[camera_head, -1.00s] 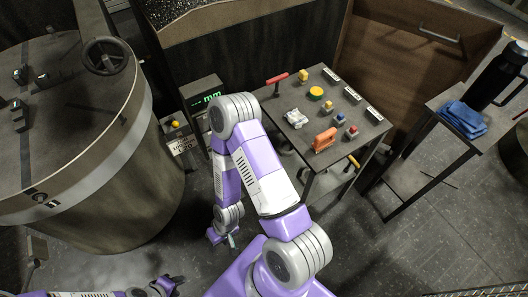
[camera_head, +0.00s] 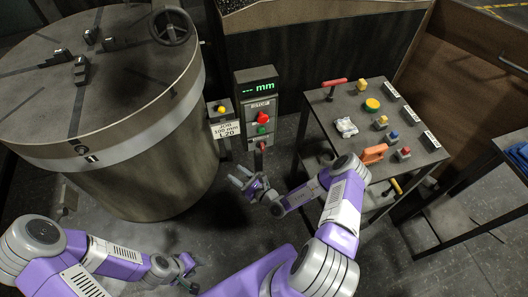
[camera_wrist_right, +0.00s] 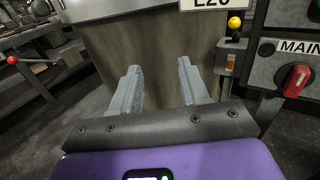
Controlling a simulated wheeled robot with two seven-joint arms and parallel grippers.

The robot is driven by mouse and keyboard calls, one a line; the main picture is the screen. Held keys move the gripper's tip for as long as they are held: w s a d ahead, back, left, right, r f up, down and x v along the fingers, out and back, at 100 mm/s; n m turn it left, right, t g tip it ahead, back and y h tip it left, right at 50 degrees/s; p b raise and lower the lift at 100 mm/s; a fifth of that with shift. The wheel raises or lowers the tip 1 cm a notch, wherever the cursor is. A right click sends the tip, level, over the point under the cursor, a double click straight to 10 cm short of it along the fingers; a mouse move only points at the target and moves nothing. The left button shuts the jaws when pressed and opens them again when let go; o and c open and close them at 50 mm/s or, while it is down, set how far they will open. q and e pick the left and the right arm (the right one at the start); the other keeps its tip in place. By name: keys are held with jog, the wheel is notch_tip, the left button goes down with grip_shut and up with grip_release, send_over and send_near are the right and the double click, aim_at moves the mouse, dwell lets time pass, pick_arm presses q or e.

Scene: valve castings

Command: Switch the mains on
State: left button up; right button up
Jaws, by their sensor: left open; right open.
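The control post (camera_head: 258,104) stands right of the big drum in the head view, with a lit green "--- mm" display, a red button and a green button. Low on it is a red mains switch (camera_head: 262,146). In the right wrist view the red switch knob (camera_wrist_right: 296,80) sits at the right edge under a partly cut-off "MAIN" label. My right gripper (camera_head: 239,175) is open and empty, below and left of the switch in the head view. Its fingers (camera_wrist_right: 158,68) point left of the switch. My left gripper (camera_head: 188,272) is open at the bottom, far from the post.
A small post with a yellow button (camera_head: 221,109) and a sign (camera_head: 226,130) stands between the drum (camera_head: 150,120) and the control post. A bench (camera_head: 345,98) with an orange handle (camera_head: 374,154) and several small parts is to the right. Dark floor lies around my right gripper.

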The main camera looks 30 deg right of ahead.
aim_at(263, 147)
jog(key=d+f+m+h, duration=0.4)
jog(key=d+m+h, duration=0.3)
jog(key=d+h, duration=0.5)
jog(key=shift+y, duration=0.7)
jog(key=w+d+b, duration=0.1)
jog(key=w, duration=0.1)
jog(key=w+d, duration=0.1)
jog(key=w, duration=0.1)
jog(key=w+d+b, duration=0.1)
jog(key=w, duration=0.1)
jog(key=shift+w+d+b, duration=0.1)
jog(key=shift+d+b, duration=0.25)
jog(key=shift+w+d+r, duration=0.1)
jog(key=shift+w+d, duration=0.05)
jog(key=shift+w, duration=0.45)
grip_shut()
